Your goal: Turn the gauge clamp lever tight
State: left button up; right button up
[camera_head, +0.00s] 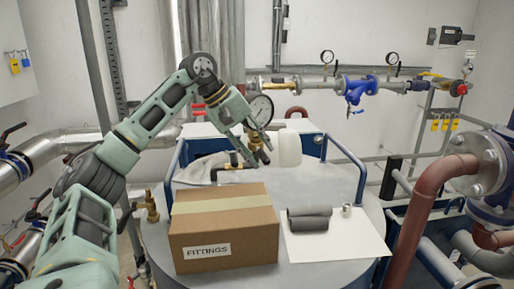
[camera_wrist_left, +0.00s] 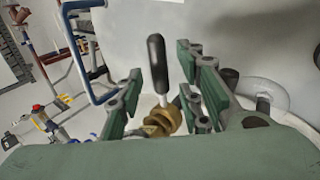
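The clamp lever (camera_wrist_left: 157,62) has a black handle on a thin metal stem and rises from a brass fitting (camera_wrist_left: 163,122) in the left wrist view. My left gripper (camera_wrist_left: 163,72) is open, with one green-padded finger on each side of the lever and visible gaps to both. The brass fitting (camera_head: 255,142) is partly covered by the fingers there, and the lever cannot be made out. My right gripper is not in view.
A cardboard box marked FITTINGS (camera_head: 222,236) stands in front on the grey round top. A white jug (camera_head: 288,148) stands just right of the gripper. Blue rails (camera_head: 346,155) flank the area.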

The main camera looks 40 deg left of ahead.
pick_arm(q)
jog(key=shift+c, duration=0.3)
jog(key=shift+w, duration=0.1)
jog(key=c, duration=0.7)
grip_shut()
jog(key=shift+a+r+m+p, duration=0.15)
jog(key=shift+m+p, duration=0.15)
jog(key=shift+p, duration=0.2)
jog(key=shift+s+a+m+g+h+p, duration=0.2)
jog(key=shift+s+m+g+h+p, duration=0.1)
jog(key=shift+m+h, duration=0.15)
